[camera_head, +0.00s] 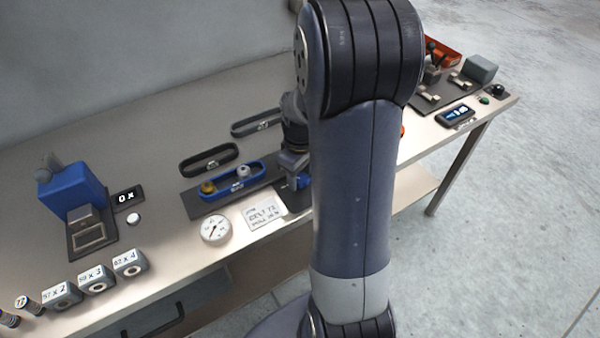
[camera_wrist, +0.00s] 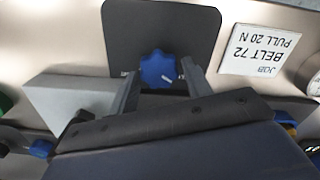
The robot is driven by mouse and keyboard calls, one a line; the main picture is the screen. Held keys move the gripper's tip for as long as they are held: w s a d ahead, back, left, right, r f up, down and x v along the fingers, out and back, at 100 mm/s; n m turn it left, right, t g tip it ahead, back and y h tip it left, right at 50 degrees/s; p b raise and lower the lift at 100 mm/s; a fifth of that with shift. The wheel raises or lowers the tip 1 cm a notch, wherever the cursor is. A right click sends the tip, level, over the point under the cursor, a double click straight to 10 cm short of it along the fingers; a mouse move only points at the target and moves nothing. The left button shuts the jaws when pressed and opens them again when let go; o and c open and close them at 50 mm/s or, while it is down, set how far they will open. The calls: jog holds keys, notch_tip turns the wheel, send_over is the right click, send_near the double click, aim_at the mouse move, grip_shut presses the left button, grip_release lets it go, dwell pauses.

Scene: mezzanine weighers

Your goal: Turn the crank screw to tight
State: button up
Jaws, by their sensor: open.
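A blue lobed knob (camera_wrist: 158,70), which I take to be the crank screw, sits on a dark plate (camera_wrist: 190,24) in the wrist view. A short white mark on it points toward the lower right. My gripper (camera_wrist: 160,77) is open, with one finger on each side of the knob and a visible gap to each. In the head view my gripper (camera_head: 292,160) is low over the bench, partly hidden by my arm. A blue belt loop (camera_head: 258,167) around a brass and a pale pulley lies just left of it.
A job card (camera_head: 265,212) reading "BELT 72, PULL 20 N" and a round dial (camera_head: 215,229) lie in front. Two dark belts (camera_head: 208,158) lie behind. A blue machine (camera_head: 72,190) and labelled grey blocks (camera_head: 97,279) stand left. A dark-based fixture (camera_head: 440,92) stands far right.

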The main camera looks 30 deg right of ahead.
jog(key=c, duration=0.7)
jog(key=shift+m, duration=0.3)
jog(key=m, duration=0.5)
jog(key=shift+d, duration=0.15)
jog(key=m, duration=0.6)
jog(key=shift+d+r+b, duration=0.1)
jog(key=shift+b, duration=0.25)
jog(key=m, duration=1.2)
jog(key=shift+s, duration=0.15)
jog(key=shift+m, duration=0.3)
